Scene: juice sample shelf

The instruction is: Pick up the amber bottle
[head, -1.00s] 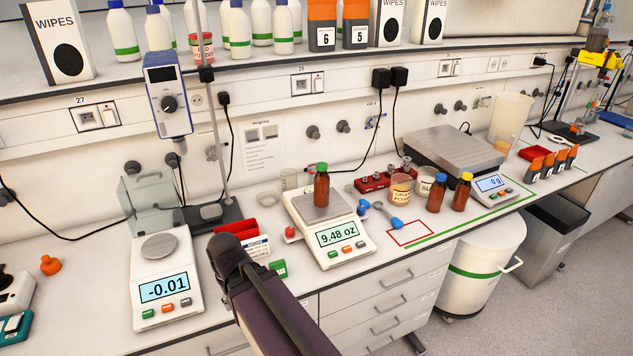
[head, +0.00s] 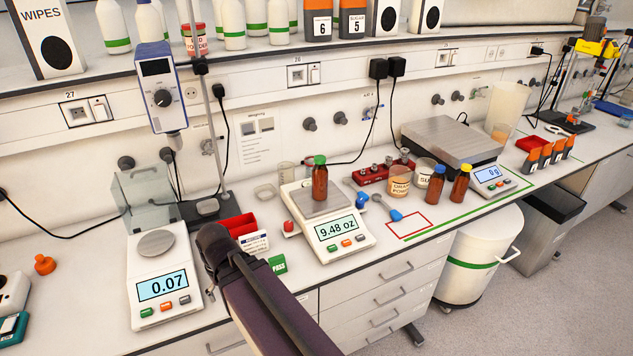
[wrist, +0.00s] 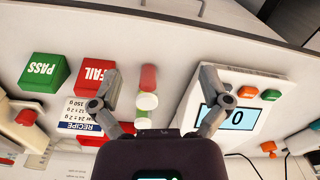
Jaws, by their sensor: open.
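Three amber bottles show in the head view. One with a green cap (head: 320,180) stands upright on the middle scale, which reads 9.48 oz. One with a blue cap (head: 435,185) and one with a yellow cap (head: 460,184) stand side by side farther right on the bench. No amber bottle shows clearly in the wrist view. My gripper (wrist: 159,74) is open, its two fingers spread above the bench between a recipe card and a scale. In the head view my arm hides the fingers, left of the middle scale.
The left scale (head: 140,292) reads 0.07. The wrist view shows a green PASS block (wrist: 44,72), a red FAIL block (wrist: 92,76) and a small red item (wrist: 148,78) between the fingertips. A red square (head: 410,222) marks bare bench.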

